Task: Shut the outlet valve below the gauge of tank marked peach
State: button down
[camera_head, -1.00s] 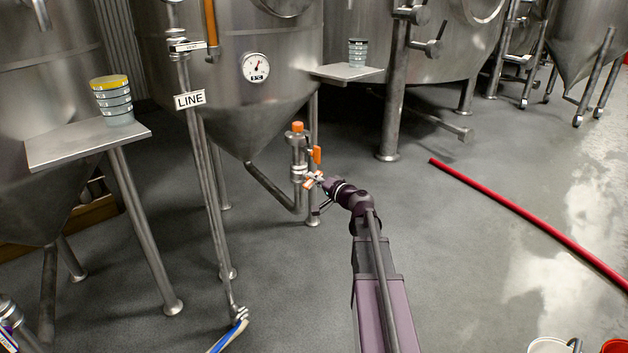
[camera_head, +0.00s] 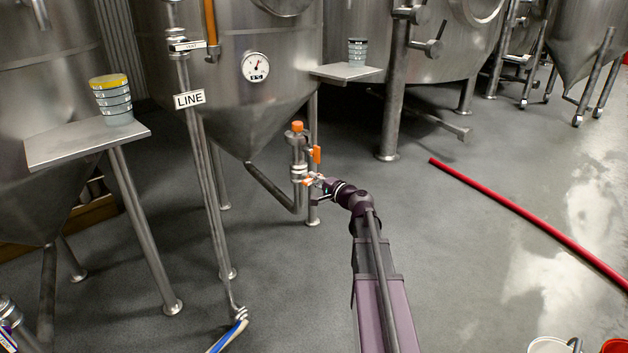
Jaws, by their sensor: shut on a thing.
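A steel cone-bottomed tank (camera_head: 235,100) stands left of centre with a round white gauge (camera_head: 255,67) on its front. A pipe (camera_head: 270,188) runs from its cone to an upright outlet fitting (camera_head: 298,165) with an orange cap (camera_head: 297,126). An upright orange handle (camera_head: 316,154) is on the fitting's right side. Lower down is another small orange handle (camera_head: 307,182). My gripper (camera_head: 313,182) is at this lower handle and shut on it; the jaws partly hide it. I cannot read a peach mark on the tank.
A shelf (camera_head: 85,145) with stacked tins (camera_head: 112,100) stands at left, another shelf (camera_head: 346,73) at the tank's right. An upright pipe labelled LINE (camera_head: 190,99) runs before the tank. A red hose (camera_head: 520,213) lies on the floor at right. Floor around my arm is clear.

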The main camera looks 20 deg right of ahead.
jog(key=c, duration=0.7)
grip_release()
jog(key=shift+v, duration=6.05)
